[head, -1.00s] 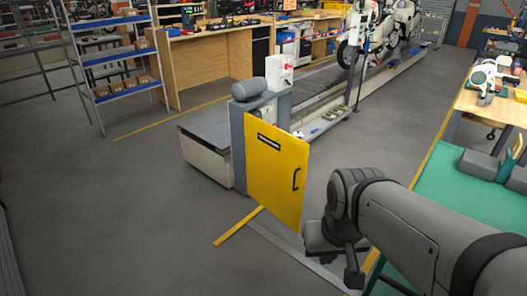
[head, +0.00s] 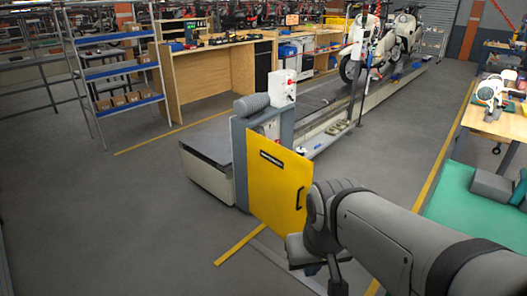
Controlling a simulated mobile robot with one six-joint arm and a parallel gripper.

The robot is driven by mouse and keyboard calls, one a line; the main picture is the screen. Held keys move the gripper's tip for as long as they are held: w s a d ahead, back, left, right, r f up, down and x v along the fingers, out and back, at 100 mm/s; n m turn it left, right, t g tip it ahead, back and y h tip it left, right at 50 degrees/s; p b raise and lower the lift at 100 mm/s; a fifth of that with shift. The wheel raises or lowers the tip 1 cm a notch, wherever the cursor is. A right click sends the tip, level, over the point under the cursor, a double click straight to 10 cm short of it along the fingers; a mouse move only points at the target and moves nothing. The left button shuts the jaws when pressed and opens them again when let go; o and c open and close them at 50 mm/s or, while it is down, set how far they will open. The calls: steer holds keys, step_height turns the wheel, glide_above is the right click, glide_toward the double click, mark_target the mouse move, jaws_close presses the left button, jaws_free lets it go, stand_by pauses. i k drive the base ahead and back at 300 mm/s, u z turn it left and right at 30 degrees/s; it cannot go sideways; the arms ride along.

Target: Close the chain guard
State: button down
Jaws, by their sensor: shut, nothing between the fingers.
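The chain guard (head: 275,190) is a yellow door panel with a dark label strip near its top and a black handle (head: 300,198) near its right edge. It stands open, swung out from the grey housing (head: 239,160) at the conveyor's near end. My gripper (head: 338,282) is at the lower middle, to the right of and below the door, pointing down. It is shut and empty. My wrist overlaps the door's right edge in the picture, close to the handle; whether they touch I cannot tell.
The slat conveyor (head: 312,122) runs back to the right, carrying white scooters (head: 405,35). A green-topped table (head: 462,200) stands at the right. A shelf rack (head: 118,70) and wooden benches (head: 215,65) stand behind. The floor to the left is clear.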

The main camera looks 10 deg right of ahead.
mark_target(280, 179)
steer(key=u, duration=0.25)
steer(key=i, duration=2.05)
steer(key=z, duration=0.65)
steer(key=k, duration=0.85)
steer(key=z, duration=0.2)
steer(key=i, duration=0.85)
steer(key=u, duration=0.05)
